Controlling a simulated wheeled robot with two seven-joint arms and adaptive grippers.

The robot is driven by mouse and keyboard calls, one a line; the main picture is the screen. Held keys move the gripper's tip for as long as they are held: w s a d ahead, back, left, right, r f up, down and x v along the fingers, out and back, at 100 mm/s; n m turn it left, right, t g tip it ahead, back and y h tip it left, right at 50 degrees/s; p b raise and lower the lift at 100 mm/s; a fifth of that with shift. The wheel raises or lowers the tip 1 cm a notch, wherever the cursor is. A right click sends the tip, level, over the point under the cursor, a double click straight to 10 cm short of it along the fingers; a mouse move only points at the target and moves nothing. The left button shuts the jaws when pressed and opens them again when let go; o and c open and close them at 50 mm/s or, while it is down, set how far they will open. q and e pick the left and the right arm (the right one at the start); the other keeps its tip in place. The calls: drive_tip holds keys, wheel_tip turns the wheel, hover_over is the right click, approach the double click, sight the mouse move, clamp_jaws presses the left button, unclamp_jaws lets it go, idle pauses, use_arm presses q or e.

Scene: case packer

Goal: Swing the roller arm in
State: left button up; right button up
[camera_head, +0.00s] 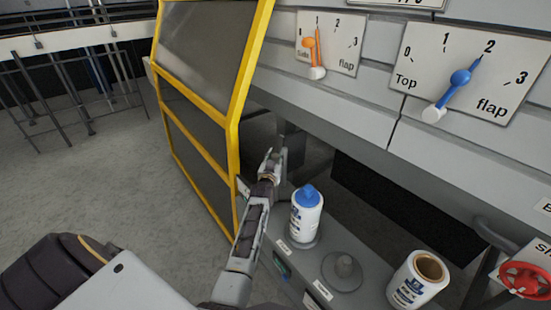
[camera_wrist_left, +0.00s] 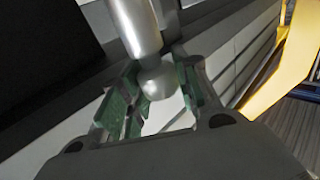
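In the left wrist view a pale grey rod (camera_wrist_left: 137,28) with a rounded knob (camera_wrist_left: 157,82) at its end reaches down between my fingers; it may be the handle of the roller arm. My left gripper (camera_wrist_left: 160,92) has its green-padded fingers spread on both sides of the knob, and I see a gap beside it. In the head view my left gripper (camera_head: 272,162) is at the dark opening under the grey machine panel, beside the yellow-framed door. The roller arm itself cannot be made out clearly there. My right gripper is out of view.
The yellow-framed door (camera_head: 237,95) stands close to the left of my gripper. A white bottle with a blue cap (camera_head: 306,215) and an open white container (camera_head: 417,280) stand on the grey ledge. Dials with an orange pointer (camera_head: 311,50) and a blue pointer (camera_head: 460,78) are above. A red handwheel (camera_head: 525,279) is at right.

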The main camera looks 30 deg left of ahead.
use_arm(q)
drive_tip(key=o, duration=0.3)
drive_tip(key=shift+o, duration=0.2)
drive_tip(key=shift+r, duration=5)
